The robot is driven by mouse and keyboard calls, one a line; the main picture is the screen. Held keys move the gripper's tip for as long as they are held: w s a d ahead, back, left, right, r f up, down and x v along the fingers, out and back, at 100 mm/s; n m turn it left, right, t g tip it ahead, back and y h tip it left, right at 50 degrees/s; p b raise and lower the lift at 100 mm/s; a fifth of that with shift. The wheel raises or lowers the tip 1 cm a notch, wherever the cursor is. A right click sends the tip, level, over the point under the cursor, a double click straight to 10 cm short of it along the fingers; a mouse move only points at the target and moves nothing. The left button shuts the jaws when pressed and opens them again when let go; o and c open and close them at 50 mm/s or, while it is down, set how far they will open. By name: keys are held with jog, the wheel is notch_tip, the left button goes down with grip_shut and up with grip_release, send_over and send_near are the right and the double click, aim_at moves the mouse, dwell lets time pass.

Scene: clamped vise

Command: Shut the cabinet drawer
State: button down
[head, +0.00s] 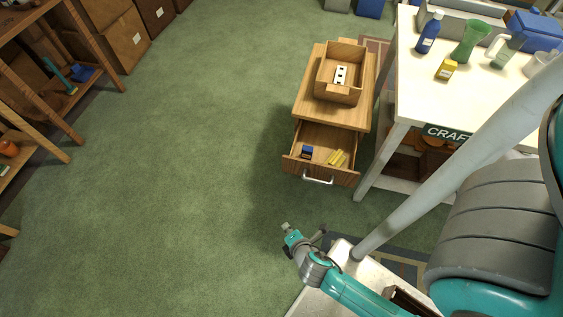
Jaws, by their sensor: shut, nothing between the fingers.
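The wooden cabinet (368,103) stands on the green carpet, left of the white table. Its drawer (324,171) is pulled out toward me, with a silver bar handle (318,180) on its front. A small blue item (307,152) and yellow items (337,158) lie in the open drawer. My gripper (286,227) is shut and empty, at the end of my teal arm. In the picture it is below and a little left of the drawer front, apart from it. The fingertips are small in this view.
An open wooden box (338,93) with a white item in it sits on the cabinet top. The white table (410,95) stands close on the right and carries bottles. Shelves and cardboard boxes (127,40) line the left. Carpet left of the cabinet is clear.

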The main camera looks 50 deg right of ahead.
jog(key=w+d+f+n+g+h, duration=0.25)
jog(key=w+d+n, duration=0.2)
jog(key=w, duration=0.25)
jog(key=n+g+h, duration=0.2)
jog(key=n+h, duration=0.1)
jog(key=h, duration=0.1)
send_near(283, 158)
jog(key=shift+m+t, duration=0.25)
jog(key=x, duration=0.5)
jog(key=shift+s+d+f, duration=0.15)
jog(key=shift+s+f, duration=0.1)
jog(key=shift+f, duration=0.35)
jog(key=shift+w+d, duration=0.25)
jog(key=shift+d, duration=0.35)
jog(key=shift+d, duration=0.1)
